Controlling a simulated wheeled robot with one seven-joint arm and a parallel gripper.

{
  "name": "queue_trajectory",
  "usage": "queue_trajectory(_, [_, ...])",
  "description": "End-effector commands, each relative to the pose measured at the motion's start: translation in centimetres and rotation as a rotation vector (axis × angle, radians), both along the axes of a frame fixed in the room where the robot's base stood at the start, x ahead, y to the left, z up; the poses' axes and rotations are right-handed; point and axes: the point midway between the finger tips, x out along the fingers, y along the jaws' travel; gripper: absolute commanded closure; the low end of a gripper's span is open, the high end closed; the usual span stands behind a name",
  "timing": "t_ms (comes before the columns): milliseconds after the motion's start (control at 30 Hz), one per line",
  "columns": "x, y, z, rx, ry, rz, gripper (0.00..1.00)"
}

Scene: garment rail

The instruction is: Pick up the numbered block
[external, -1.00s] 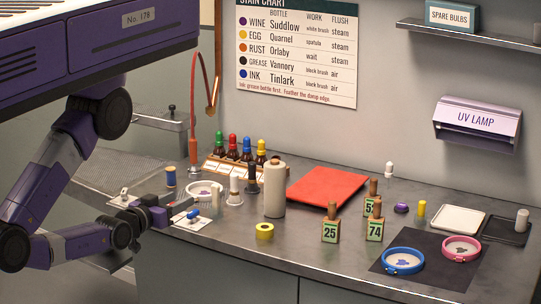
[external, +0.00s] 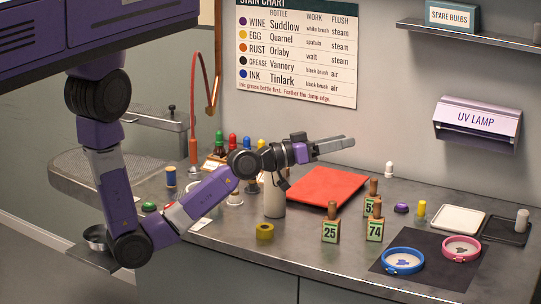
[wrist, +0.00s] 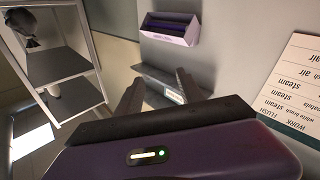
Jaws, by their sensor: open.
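Several wooden-handled blocks with green number faces stand upright on the counter. The block marked 25 (external: 330,232) is at the front left of the group, and the block marked 74 (external: 375,230) is to its right. A third block (external: 369,210) stands behind 74, its number partly hidden, with a 5 showing. My gripper (external: 350,143) is raised in the air above and behind the blocks, pointing right, apart from them. In the wrist view my gripper (wrist: 158,95) has its fingers apart with nothing between them. No block shows there.
A red mat (external: 325,186) lies below my gripper. A blue hoop (external: 385,264) and a pink hoop (external: 447,254) lie on a dark mat at the right. A yellow tape roll (external: 264,231) is left of the blocks. The UV lamp (external: 478,122) is on the wall.

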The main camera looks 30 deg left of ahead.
Motion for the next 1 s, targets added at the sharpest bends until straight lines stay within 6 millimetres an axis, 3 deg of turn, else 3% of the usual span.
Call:
queue_trajectory(100, [0.3,-5.0,2.0,0.09,-0.006,-0.13,0.55])
queue_trajectory(300, [-0.5,-11.7,2.8,0.309,0.002,-0.328,0.55])
queue_trajectory(400, [-1.1,-13.9,2.5,0.452,0.01,-0.414,0.55])
queue_trajectory(533, [-1.7,-15.4,1.2,0.67,0.03,-0.509,0.55])
queue_trajectory(667, [-1.8,-14.8,-0.6,0.915,0.073,-0.577,0.55])
queue_trajectory(767, [-1.7,-12.9,-2.2,1.118,0.128,-0.616,0.55])
queue_trajectory(1000, [-2.9,-5.2,-7.1,1.519,0.358,-0.712,0.55])
